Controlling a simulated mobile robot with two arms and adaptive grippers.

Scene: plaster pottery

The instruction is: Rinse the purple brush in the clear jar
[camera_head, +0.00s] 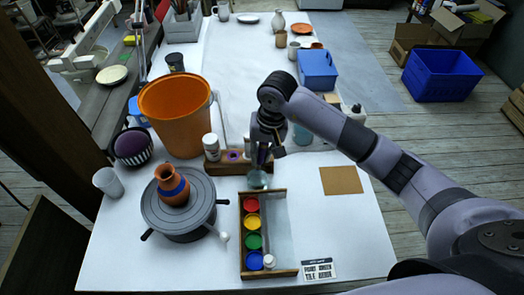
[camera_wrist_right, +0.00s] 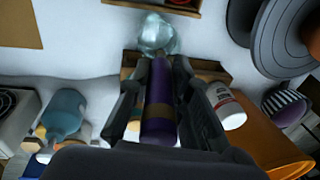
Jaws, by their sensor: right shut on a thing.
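My right gripper (camera_head: 264,146) is shut on the purple brush (camera_wrist_right: 159,105), whose thick handle lies between the fingers in the right wrist view (camera_wrist_right: 158,110). In the head view the brush (camera_head: 262,157) points down at the clear jar (camera_head: 257,180). The jar (camera_wrist_right: 157,34) is a small see-through vessel standing on the white table, behind the paint tray. The brush's lower end overlaps the jar's mouth in both views; I cannot tell how far it is inside. My left gripper is not in view.
A paint tray (camera_head: 243,262) with red, yellow, green and blue pots stands in front of the jar. A wooden holder (camera_head: 214,168) is close behind. A turntable (camera_head: 160,215) with an orange vase (camera_head: 172,186) and an orange bucket (camera_head: 176,115) stand left. A brown tile (camera_head: 341,180) lies right.

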